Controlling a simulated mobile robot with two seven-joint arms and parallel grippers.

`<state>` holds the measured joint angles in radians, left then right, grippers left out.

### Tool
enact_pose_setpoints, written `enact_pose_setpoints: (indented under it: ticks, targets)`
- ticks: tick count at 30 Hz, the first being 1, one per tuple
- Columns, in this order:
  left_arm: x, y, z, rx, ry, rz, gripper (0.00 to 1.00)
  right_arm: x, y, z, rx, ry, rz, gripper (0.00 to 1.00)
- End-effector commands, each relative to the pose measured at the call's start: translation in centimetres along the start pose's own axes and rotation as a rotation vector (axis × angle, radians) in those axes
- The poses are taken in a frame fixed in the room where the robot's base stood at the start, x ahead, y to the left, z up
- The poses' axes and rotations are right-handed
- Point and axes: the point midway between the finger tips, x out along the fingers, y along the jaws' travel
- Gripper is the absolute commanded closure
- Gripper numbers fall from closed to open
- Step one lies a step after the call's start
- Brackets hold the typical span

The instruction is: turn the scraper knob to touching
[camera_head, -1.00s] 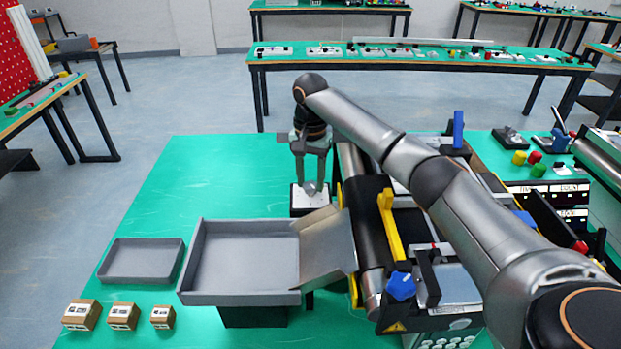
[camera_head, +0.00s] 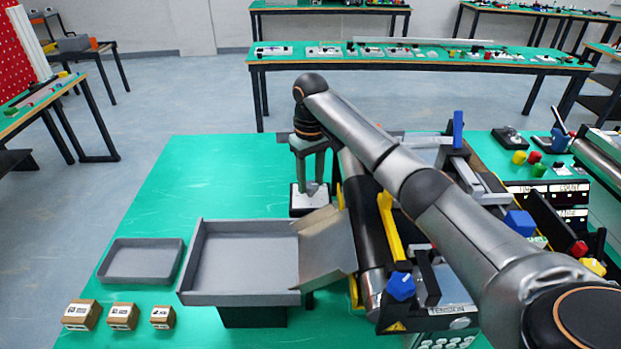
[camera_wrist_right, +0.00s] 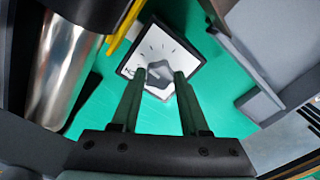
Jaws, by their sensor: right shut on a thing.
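The scraper knob is a grey knob (camera_wrist_right: 158,76) on a white dial plate with dark tick marks (camera_wrist_right: 152,46) and a dark rim. In the head view the white plate (camera_head: 299,203) sits just behind the grey tray's right end. My right gripper (camera_head: 313,190) points straight down over it and is shut on the knob. In the wrist view its two fingers (camera_wrist_right: 158,78) stand on either side of the knob. The fingers hide part of the knob and the lettering, so I cannot read its setting. My left gripper is not in view.
A grey tray (camera_head: 190,262) stands in front of the dial, with a tilted metal chute (camera_head: 326,250) at its right. The conveyor with a yellow bar (camera_head: 388,225) lies to the right, under my arm. A shallow tray (camera_head: 142,283) and small boxes (camera_head: 123,316) are at left.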

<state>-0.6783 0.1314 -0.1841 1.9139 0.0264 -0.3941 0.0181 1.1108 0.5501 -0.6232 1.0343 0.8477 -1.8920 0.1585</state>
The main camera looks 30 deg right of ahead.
Motion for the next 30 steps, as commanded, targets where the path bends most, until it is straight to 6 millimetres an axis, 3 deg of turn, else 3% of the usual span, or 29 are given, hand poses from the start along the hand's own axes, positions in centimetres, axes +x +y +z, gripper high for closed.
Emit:
enact_pose_setpoints:
  ticks: [30]
  targets:
    - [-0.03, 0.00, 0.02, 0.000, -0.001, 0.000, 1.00, -0.09, 0.09, -0.06, -0.921, 0.002, 0.001, 1.00]
